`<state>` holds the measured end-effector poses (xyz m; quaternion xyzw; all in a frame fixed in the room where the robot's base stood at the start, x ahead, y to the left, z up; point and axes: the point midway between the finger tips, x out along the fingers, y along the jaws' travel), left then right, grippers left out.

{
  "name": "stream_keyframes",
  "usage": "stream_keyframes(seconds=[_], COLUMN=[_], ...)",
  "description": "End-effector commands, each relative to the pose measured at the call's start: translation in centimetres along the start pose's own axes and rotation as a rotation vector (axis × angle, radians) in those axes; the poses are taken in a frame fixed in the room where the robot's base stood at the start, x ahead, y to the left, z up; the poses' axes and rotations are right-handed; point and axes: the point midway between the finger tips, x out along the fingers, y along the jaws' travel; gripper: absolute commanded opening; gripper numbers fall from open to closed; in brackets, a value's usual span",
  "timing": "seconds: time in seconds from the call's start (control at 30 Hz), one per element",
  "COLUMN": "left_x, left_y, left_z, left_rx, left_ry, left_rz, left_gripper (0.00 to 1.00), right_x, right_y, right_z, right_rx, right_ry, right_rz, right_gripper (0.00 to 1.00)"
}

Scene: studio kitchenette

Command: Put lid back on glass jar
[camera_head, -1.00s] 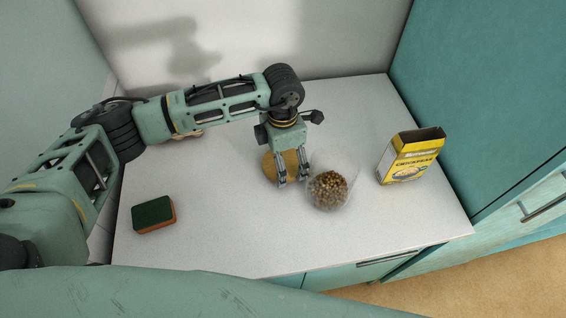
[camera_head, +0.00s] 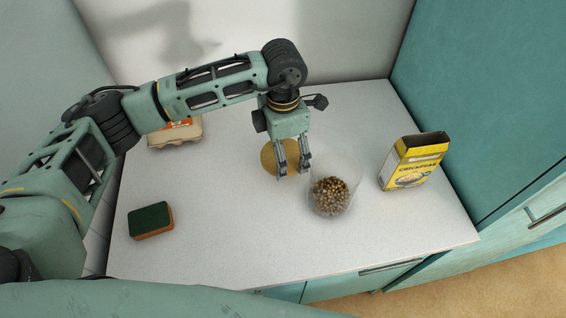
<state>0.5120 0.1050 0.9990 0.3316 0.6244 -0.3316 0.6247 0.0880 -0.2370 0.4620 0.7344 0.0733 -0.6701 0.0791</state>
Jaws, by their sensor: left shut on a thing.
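The glass jar (camera_head: 331,194) stands upright on the white counter, right of the middle. It is clear, holds small brown chickpea-like pieces, and its top is open. The round tan lid (camera_head: 268,158) is to the left of the jar and apart from it. My left gripper (camera_head: 294,173) points down and is shut on the lid, with its fingers in front of part of the disc. I cannot tell exactly how high the lid is above the counter. My right gripper is not in view.
A yellow chickpeas box (camera_head: 411,163) stands right of the jar. A green and orange sponge (camera_head: 151,220) lies at the left front. An egg carton (camera_head: 176,133) sits at the back left, partly behind my arm. The front middle counter (camera_head: 235,235) is clear.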

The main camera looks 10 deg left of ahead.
Motion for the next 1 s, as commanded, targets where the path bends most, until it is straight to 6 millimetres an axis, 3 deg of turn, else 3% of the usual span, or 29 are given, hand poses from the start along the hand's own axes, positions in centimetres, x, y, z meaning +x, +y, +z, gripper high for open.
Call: stream_keyframes(seconds=[0.3, 0.53, 0.7, 1.0], left_x=[-6.7, -10.6, -12.2, -12.7], left_y=[0.1, 0.0, 0.0, 0.0], left_z=[0.1, 0.1, 0.1, 0.0], left_rx=[0.0, 0.0, 0.0, -0.001], left_ry=[-0.004, -0.002, -0.001, 0.001], left_rz=[0.004, 0.002, 0.0, -0.001], left_gripper=[0.51, 0.51, 0.51, 0.51], right_x=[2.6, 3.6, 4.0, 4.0], right_y=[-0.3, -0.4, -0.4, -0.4], right_z=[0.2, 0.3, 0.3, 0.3], right_rx=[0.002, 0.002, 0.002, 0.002], right_ry=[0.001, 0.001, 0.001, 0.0], right_rz=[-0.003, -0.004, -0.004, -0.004], right_gripper=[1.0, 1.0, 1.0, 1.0])
